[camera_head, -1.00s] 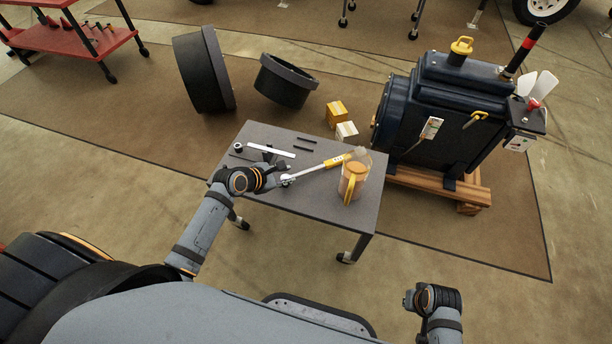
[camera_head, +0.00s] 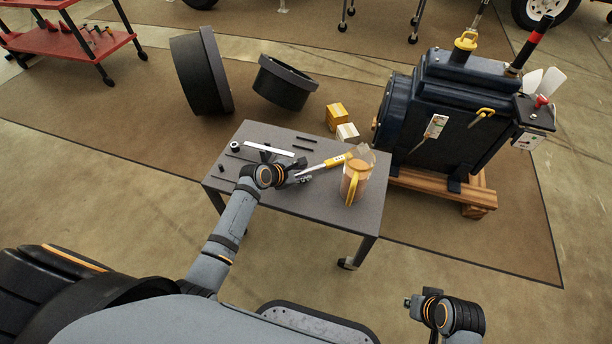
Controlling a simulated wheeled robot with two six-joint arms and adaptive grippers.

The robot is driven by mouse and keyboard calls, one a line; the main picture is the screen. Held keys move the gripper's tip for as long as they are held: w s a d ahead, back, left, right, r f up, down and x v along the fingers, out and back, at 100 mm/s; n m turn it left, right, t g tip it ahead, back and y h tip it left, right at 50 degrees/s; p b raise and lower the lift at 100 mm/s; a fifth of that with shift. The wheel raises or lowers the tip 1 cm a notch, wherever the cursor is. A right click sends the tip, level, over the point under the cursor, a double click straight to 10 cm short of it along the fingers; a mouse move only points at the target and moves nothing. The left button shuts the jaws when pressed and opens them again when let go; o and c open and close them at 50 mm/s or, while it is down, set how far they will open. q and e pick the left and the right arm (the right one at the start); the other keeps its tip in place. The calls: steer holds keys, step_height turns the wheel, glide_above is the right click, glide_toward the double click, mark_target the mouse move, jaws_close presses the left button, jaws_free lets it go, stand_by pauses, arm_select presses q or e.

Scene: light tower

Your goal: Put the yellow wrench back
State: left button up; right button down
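The yellow wrench (camera_head: 334,161) has a yellow handle and a pale metal shaft. It lies on or just above the small grey table (camera_head: 325,205), slanting up to the right, with its handle beside an orange pitcher (camera_head: 350,188). My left gripper (camera_head: 301,172) reaches over the table at the shaft's left end and hides the wrench head. I cannot tell whether its fingers are closed on the wrench. My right gripper (camera_head: 409,303) is low at the right, away from the table, too small to read.
On the table a white bar (camera_head: 268,149), short black pieces (camera_head: 305,140) and a black round part (camera_head: 235,146) lie left of the wrench. A dark blue engine (camera_head: 445,110) on a wooden pallet stands right. Boxes (camera_head: 337,113) and black rings (camera_head: 283,82) lie behind.

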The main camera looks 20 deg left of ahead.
arm_select(q)
jaws_close()
steer(key=shift+r, duration=0.1)
